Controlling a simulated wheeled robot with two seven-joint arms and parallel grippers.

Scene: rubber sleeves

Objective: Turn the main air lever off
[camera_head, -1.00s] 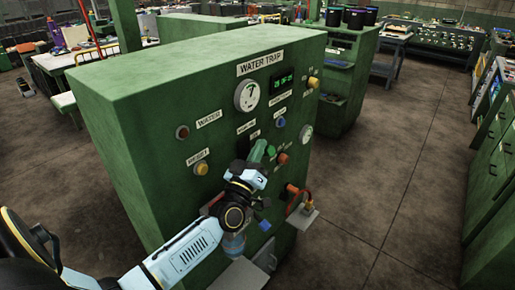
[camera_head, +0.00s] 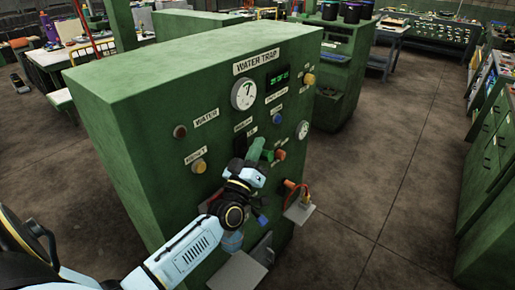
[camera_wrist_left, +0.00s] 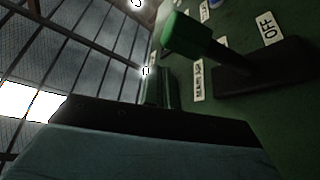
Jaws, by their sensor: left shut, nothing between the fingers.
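The main air lever is probably the green-handled lever (camera_head: 258,149) on the front of the green cabinet. In the left wrist view its green handle (camera_wrist_left: 188,35) stands out from a black base plate (camera_wrist_left: 270,70) beside an OFF label (camera_wrist_left: 268,29). My left gripper (camera_head: 257,166) is shut and empty, close to the lever's lower side. Its fingers also show dark in the left wrist view (camera_wrist_left: 162,88), below the handle. I cannot tell whether they touch it. The lever's lower part is partly hidden in the head view. My right gripper is not in view.
The cabinet (camera_head: 130,75), labelled WATER TRAP, carries a large gauge (camera_head: 244,94), a green display (camera_head: 278,77), a yellow knob (camera_head: 199,167) and a red-orange knob (camera_head: 280,154). An orange plug with a cable (camera_head: 291,185) sticks out at lower right. Open floor lies to the right.

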